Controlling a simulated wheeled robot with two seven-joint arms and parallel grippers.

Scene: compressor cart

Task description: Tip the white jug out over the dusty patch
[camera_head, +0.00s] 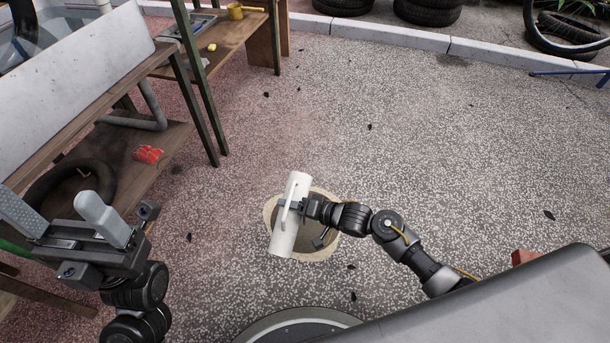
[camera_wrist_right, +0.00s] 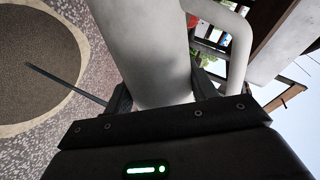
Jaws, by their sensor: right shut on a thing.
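The white jug (camera_head: 292,235) is a pale cylinder with a side handle, in the middle of the head view. My right gripper (camera_head: 293,206) is shut on it and holds it over the dusty patch (camera_head: 309,246). The patch is a round brown area with a pale rim, partly hidden by the jug and arm. In the right wrist view the jug (camera_wrist_right: 150,50) sits between the fingers, its handle to the right. It looks tipped to about level there. Its mouth and any pouring cannot be made out. My left gripper (camera_head: 58,207) is open and empty at the left.
A wooden bench (camera_head: 160,140) with a lower shelf stands at the left, near my left gripper. A red cloth (camera_head: 148,154) and an inner tube lie on that shelf. Tyres (camera_head: 428,10) lie beyond the kerb. The speckled ground right of the bench is mostly clear, with scattered dark leaves.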

